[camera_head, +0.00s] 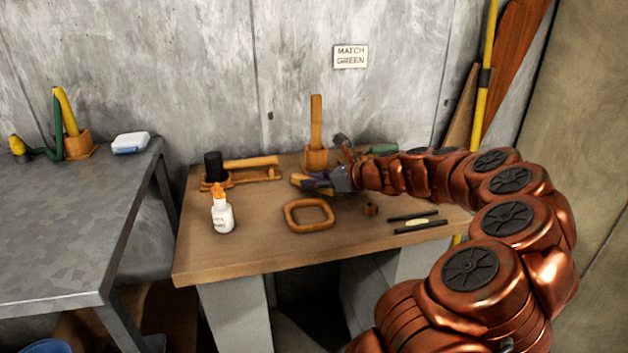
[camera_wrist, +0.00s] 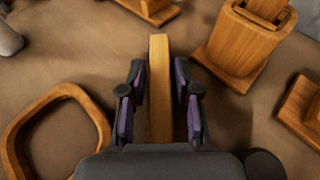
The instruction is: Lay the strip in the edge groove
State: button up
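A light wooden bar (camera_wrist: 159,110), possibly the strip, runs lengthwise between the fingers of my gripper (camera_wrist: 160,68) in the wrist view. A gap shows on each side of it, so my gripper is open and not clamped on it. In the head view my gripper (camera_head: 322,182) is low over the back middle of the table, beside a yellowish piece (camera_head: 301,178). Two dark thin bars (camera_head: 412,215) lie at the table's right. A slotted wooden block (camera_head: 316,158) stands behind my gripper, with an upright piece in it. I cannot make out an edge groove.
A rounded wooden ring (camera_head: 308,215) lies in front of my gripper. A white bottle (camera_head: 222,217) and a wooden rack (camera_head: 243,174) with a black cylinder (camera_head: 213,166) stand left. The table's front edge (camera_head: 290,262) is clear.

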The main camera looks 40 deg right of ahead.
jog(key=shift+o, duration=0.9)
